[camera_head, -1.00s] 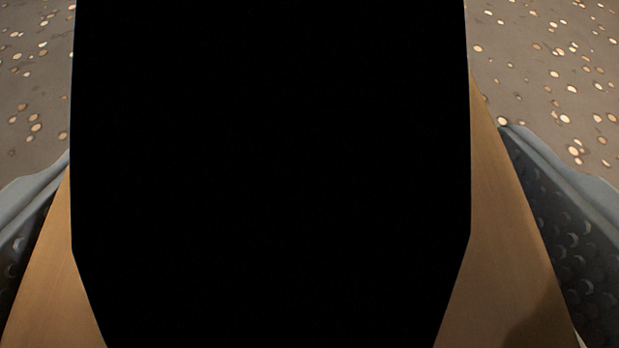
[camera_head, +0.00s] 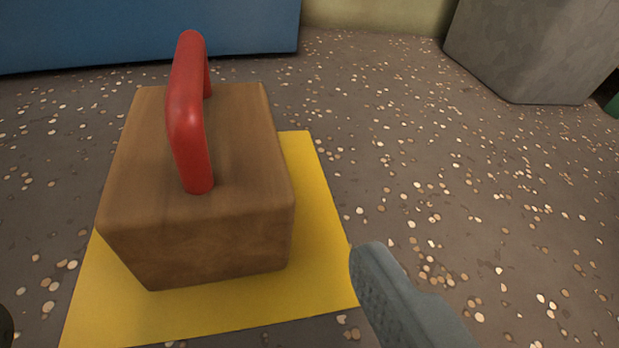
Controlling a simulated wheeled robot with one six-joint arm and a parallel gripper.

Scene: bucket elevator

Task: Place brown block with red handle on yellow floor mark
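The brown wooden block (camera_head: 195,215) stands upright on the yellow floor mark (camera_head: 322,240). The mark shows along the block's near side and right side. The block's far left part seems to reach past the visible yellow, and its far underside is hidden. The red handle (camera_head: 187,120) arches up from the block's top. My gripper (camera_head: 185,290) is open and empty. Its grey right finger is at the lower right, apart from the block, and only a dark sliver of what looks like the left finger shows at the lower left edge.
A blue box-like object (camera_head: 150,35) stands behind the block at the upper left. A grey angular object (camera_head: 535,50) stands at the upper right, with a pale wall (camera_head: 375,15) between them. The speckled floor (camera_head: 480,190) to the right is clear.

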